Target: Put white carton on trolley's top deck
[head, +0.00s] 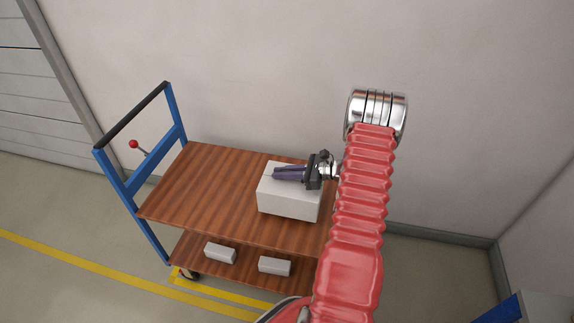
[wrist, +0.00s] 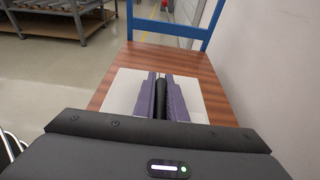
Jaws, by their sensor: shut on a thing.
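The white carton (head: 288,205) is at the right part of the trolley's brown wooden top deck (head: 195,190) in the head view. It looks level and lies within the deck's edges. I cannot tell whether its underside touches the deck or is just above it. My gripper (head: 276,173) reaches in from the right, its purple fingers over the carton's top. In the wrist view the fingers (wrist: 162,98) are closed about a dark bar on top of the carton (wrist: 126,90). The carton's far side and underside are hidden.
Two small pale boxes, one on the left (head: 220,253) and one on the right (head: 275,266), lie on the lower deck. The blue push handle (head: 117,185) rises at the deck's left end. The deck left of the carton is clear. A wall (head: 240,70) stands close behind.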

